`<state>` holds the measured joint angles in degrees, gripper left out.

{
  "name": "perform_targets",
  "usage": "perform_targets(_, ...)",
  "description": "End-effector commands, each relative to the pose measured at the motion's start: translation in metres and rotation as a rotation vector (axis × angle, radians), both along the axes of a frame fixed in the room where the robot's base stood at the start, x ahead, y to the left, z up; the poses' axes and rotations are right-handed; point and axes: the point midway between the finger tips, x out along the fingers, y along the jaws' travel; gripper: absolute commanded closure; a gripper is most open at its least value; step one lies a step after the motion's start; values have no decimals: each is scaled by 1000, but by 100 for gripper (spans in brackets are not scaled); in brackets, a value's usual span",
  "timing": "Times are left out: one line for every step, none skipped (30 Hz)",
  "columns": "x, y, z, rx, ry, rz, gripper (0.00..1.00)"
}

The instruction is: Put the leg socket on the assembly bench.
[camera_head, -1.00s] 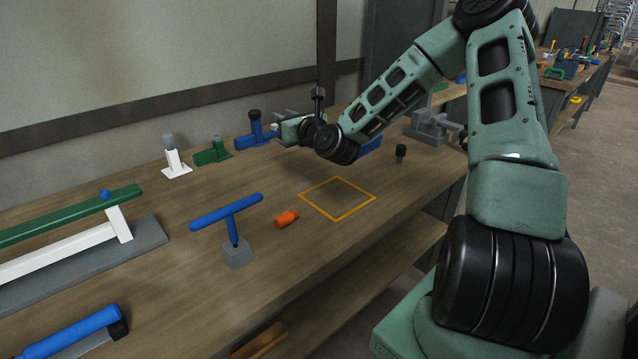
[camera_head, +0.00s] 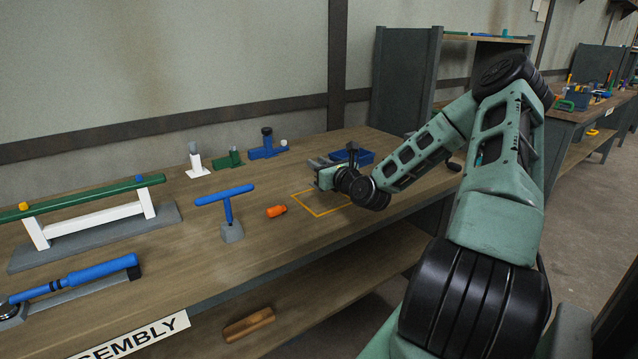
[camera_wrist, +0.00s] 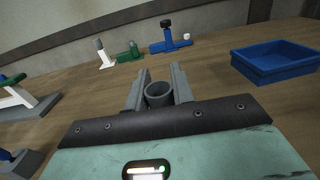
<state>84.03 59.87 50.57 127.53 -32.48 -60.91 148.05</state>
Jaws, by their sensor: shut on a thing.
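The leg socket is a grey open-topped cup (camera_wrist: 158,95) in the wrist view, upright between the two grey fingers of my gripper (camera_wrist: 158,88). In the head view my gripper (camera_head: 321,163) is low over the assembly bench (camera_head: 180,245), at the far side of an orange outlined square (camera_head: 303,206). My wrist covers part of that square. My gripper is shut on the socket. The socket is not clearly seen in the head view, and I cannot tell whether its base touches the wood.
A blue tray (camera_head: 366,157) stands just behind my gripper. An orange part (camera_head: 277,211) and a blue T-shaped piece on a grey block (camera_head: 231,232) are left of the square. White, green and blue fixtures (camera_head: 268,150) line the back. A bench frame (camera_head: 100,220) fills the left.

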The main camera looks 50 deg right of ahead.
Motion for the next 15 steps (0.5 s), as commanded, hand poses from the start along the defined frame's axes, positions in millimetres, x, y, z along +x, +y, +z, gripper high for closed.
perform_targets(0, 0, -3, 0, -2, 0, 100)
perform_targets(0, 0, -4, 0, -2, 0, 100)
perform_targets(0, 0, -8, 0, -2, 0, 100)
perform_targets(0, 0, -11, 1, -1, 0, 100)
perform_targets(0, 0, -15, 1, 0, 0, 100)
perform_targets(0, 0, -21, 1, 1, 0, 100)
perform_targets(1, 1, -25, 1, 0, 0, 100)
perform_targets(1, 0, -30, 1, -1, 0, 100)
perform_targets(1, 0, -35, 1, 0, 0, 100)
perform_targets(1, 0, -38, 1, -1, 0, 100)
perform_targets(1, 0, -40, 0, -1, 0, 100)
perform_targets(0, 0, -40, -1, -1, 0, 100)
perform_targets(0, 0, -40, -1, -2, 0, 100)
perform_targets(0, 0, -40, -2, -1, 0, 100)
perform_targets(0, 0, -40, -2, -1, 0, 100)
